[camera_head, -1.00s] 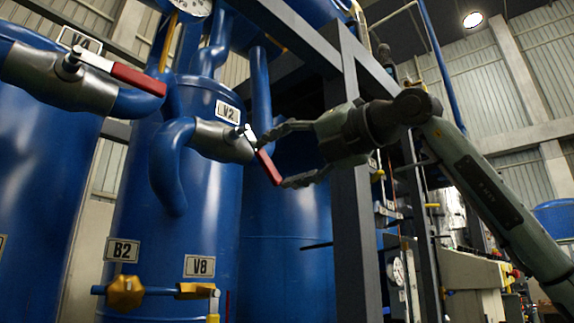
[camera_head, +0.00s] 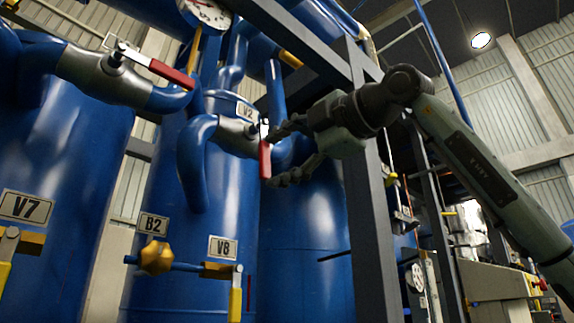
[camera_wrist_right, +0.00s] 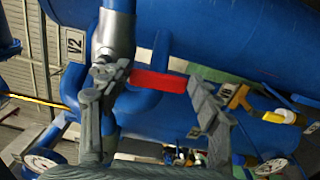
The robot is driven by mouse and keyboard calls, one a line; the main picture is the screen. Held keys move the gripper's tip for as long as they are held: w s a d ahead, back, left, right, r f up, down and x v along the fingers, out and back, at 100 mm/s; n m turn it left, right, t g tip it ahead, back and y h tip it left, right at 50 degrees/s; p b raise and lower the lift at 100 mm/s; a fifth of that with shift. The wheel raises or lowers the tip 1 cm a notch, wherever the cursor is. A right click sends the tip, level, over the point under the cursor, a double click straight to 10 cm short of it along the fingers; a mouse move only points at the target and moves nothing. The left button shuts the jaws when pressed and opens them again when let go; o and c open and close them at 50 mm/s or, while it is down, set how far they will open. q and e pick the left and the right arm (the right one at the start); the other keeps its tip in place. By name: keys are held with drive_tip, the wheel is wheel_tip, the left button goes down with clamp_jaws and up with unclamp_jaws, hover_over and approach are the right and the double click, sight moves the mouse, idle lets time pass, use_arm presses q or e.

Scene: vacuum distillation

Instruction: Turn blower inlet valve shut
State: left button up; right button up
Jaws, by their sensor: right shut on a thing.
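The valve beside the label V2 (camera_head: 246,113) has a grey body (camera_head: 235,137) on a bent blue pipe and a red lever handle (camera_head: 265,158). The handle hangs nearly straight down, across the valve body. My right gripper (camera_head: 272,155) is at the handle from the right, one finger near its top and one near its lower end. My left gripper is not in view.
Another red-handled valve (camera_head: 172,73) is at upper left. Below are a yellow knob (camera_head: 156,257) and a yellow-handled valve (camera_head: 235,295) near label V8. Large blue tanks (camera_head: 180,240) fill the left.

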drive_tip(key=shift+a+m, duration=0.15)
drive_tip(key=shift+m, duration=0.15)
drive_tip(key=shift+s+a, duration=0.1)
drive_tip(key=shift+s, duration=0.05)
drive_tip(key=shift+r, duration=0.1)
drive_tip(key=o, duration=1.7)
drive_tip(key=shift+a, duration=0.2)
drive_tip(key=v, duration=1.2)
